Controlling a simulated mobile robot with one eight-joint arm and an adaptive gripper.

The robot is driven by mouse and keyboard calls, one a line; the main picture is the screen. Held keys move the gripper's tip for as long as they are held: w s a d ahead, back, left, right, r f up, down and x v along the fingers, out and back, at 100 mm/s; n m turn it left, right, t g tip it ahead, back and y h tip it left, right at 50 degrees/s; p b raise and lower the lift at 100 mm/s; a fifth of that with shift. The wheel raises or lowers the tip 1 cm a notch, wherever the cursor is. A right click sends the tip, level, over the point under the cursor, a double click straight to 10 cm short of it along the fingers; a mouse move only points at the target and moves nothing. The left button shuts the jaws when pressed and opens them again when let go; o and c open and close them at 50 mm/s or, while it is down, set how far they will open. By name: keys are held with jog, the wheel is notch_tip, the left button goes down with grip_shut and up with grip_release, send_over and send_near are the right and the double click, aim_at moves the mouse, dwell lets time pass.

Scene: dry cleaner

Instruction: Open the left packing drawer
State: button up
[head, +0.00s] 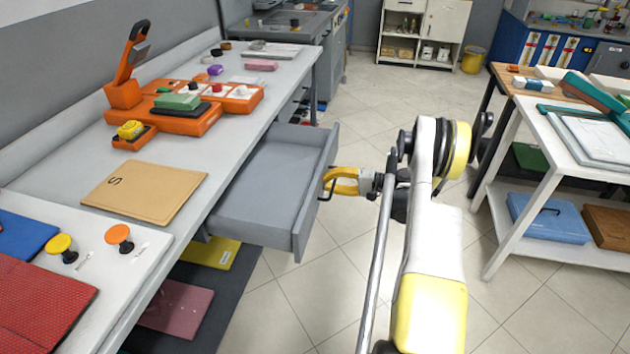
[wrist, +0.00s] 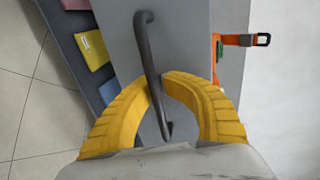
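The grey packing drawer (head: 262,205) under the long left bench is pulled out, and its empty inside shows in the head view. Its dark bar handle (head: 326,190) is on the front panel and also shows in the wrist view (wrist: 147,45). My gripper (head: 330,180) is at this handle, with its yellow fingers on either side of the bar. In the wrist view the fingertips (wrist: 158,82) are close together with the bar between them, so the gripper looks shut on the handle. The drawer front (wrist: 185,45) fills the middle of the wrist view.
The grey bench (head: 50,180) carries an orange tool station (head: 185,120), a tan board (head: 145,192) and coloured pads. Folded items (head: 178,307) lie on a dark shelf below. A white table (head: 540,140) stands to the right. Tiled floor (head: 300,295) is clear in front of the drawer.

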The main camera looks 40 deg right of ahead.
jog(key=shift+o, duration=0.6)
jog(key=shift+w+a, duration=0.3)
jog(key=shift+a, duration=0.05)
jog(key=v, duration=1.2)
jog(key=shift+s, duration=0.1)
